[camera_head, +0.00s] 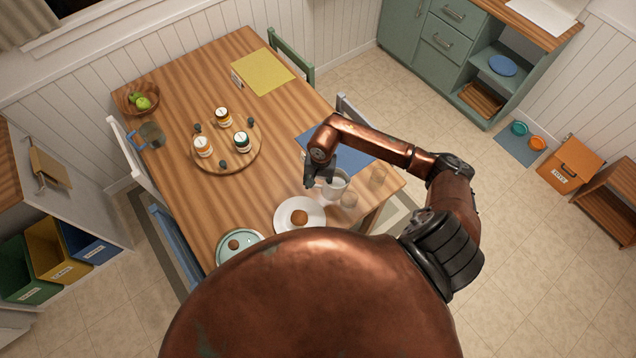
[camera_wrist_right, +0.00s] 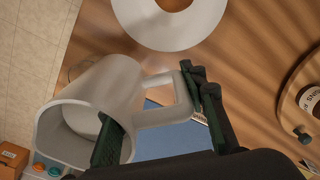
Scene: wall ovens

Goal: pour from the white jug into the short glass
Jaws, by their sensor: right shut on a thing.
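The white jug (camera_head: 338,187) is above the near right part of the wooden table, its mouth showing from above. My right gripper (camera_head: 321,177) is shut on it. In the right wrist view the jug (camera_wrist_right: 132,83) fills the left side. There the dark fingers of the right gripper (camera_wrist_right: 158,112) lie either side of the handle, one across the jug's mouth. How far the jug tilts is hard to tell. One clear glass (camera_head: 349,201) stands just below the jug in the head view, another (camera_head: 378,177) to its right. Which is shorter is unclear. My left gripper is out of view.
A white plate (camera_head: 285,222) with a brown roll is close left of the jug. A blue mat (camera_head: 352,156) lies behind it. A round wooden board (camera_head: 230,166) with jars stands farther left, and a pale green plate (camera_head: 255,238) lies near the front edge.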

